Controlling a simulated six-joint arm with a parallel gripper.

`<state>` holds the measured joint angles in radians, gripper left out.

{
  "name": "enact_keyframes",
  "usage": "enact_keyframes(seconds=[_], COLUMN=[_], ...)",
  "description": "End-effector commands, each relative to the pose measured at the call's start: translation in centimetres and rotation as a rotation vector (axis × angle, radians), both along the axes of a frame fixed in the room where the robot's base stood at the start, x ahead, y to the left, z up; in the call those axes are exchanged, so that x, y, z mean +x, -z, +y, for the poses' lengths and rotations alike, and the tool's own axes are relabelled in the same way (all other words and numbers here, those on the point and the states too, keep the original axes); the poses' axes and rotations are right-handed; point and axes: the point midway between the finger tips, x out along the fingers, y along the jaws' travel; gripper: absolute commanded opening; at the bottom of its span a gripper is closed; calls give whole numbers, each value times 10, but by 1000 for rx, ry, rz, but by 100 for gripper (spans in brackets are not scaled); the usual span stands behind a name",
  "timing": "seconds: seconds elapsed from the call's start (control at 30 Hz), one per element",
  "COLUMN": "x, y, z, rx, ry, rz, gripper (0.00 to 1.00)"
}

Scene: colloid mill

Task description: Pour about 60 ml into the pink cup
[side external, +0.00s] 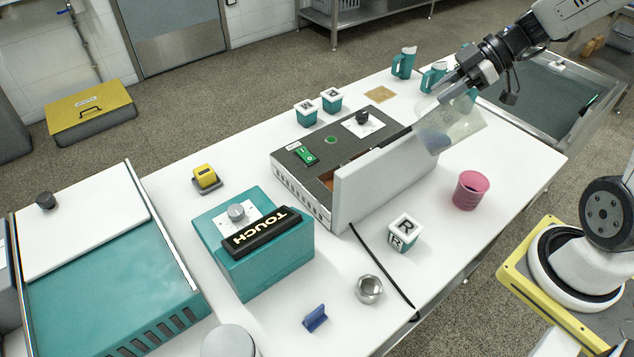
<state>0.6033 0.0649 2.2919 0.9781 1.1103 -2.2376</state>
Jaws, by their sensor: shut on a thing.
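The pink cup (471,191) stands upright on the white table, right of the grey panel of the machine; its inside looks dark. My gripper (458,88) is shut on a translucent container (462,126), held tilted above the table, up and slightly left of the cup and apart from it. A bluish patch shows at the container's lower left; I cannot tell whether it is liquid inside. No stream shows between container and cup. The fingertips are partly hidden by the container and the wrist.
A grey-topped machine (325,150) with an upright light panel (385,178) stands left of the cup. Lettered white-and-teal boxes, a teal TOUCH unit (255,238), a metal nut (369,289) and teal jugs (404,62) stand around. Table (520,165) right of the cup is clear.

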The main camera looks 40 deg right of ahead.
Motion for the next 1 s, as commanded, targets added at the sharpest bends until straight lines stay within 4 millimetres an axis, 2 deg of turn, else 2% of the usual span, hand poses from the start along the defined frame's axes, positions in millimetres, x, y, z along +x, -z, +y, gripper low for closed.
enact_keyframes(seconds=[1.0], x=[20], y=[-1], z=[35], rx=[-311], ry=[-4], rz=[189], gripper=[0])
